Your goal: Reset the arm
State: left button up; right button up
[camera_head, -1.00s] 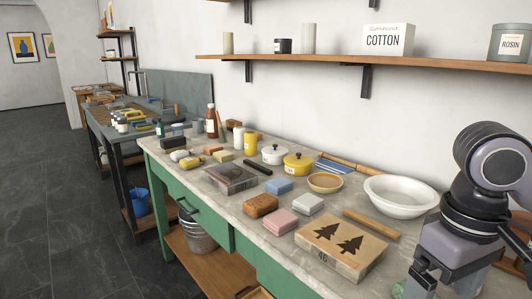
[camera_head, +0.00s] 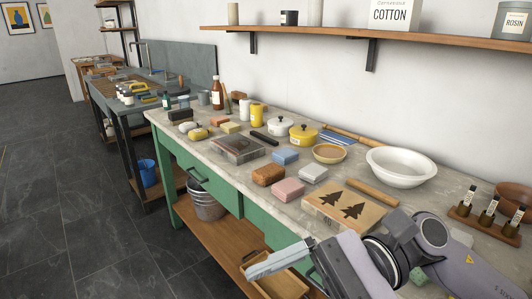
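My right arm comes in from the lower right in the head view, over the front edge of the worktop. Its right gripper (camera_head: 262,265) points left, in front of the bench and above an open wooden drawer (camera_head: 287,284). The pale fingers appear as one narrow shape from this side, so any gap between them cannot be told. No held object shows. My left gripper is out of view.
The worktop carries a tree-printed block (camera_head: 345,206), a white basin (camera_head: 401,167), a bottle rack (camera_head: 482,226) and several sponges and pots. The floor (camera_head: 60,220) at left is clear.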

jog(key=w+d+f+m+t+y+p, duration=0.15)
jog(key=w+m+t, duration=0.35)
jog(key=m+t, duration=0.85)
jog(key=w+d+m+t+y+p, duration=0.2)
jog(key=w+m+t, duration=0.5)
jog(key=m, duration=1.2)
jog(key=d+f+m+t+h, duration=0.4)
jog(key=d+f+m+h, duration=0.3)
jog(key=f+m+h, duration=0.7)
jog(key=s+d+f+m+g+h, duration=0.1)
jog(key=s+d+f+m+g, duration=0.2)
jog(key=s+f+m, duration=0.3)
jog(key=s+d+f+m+g+h, duration=0.2)
jog(key=s+d+f+m+g, duration=0.2)
jog(key=f+m, duration=0.5)
jog(key=s+f, duration=0.1)
jog(key=s, duration=0.1)
jog(key=shift+s+f+p, duration=0.35)
jog(key=shift+p, duration=0.05)
jog(key=shift+d, duration=0.1)
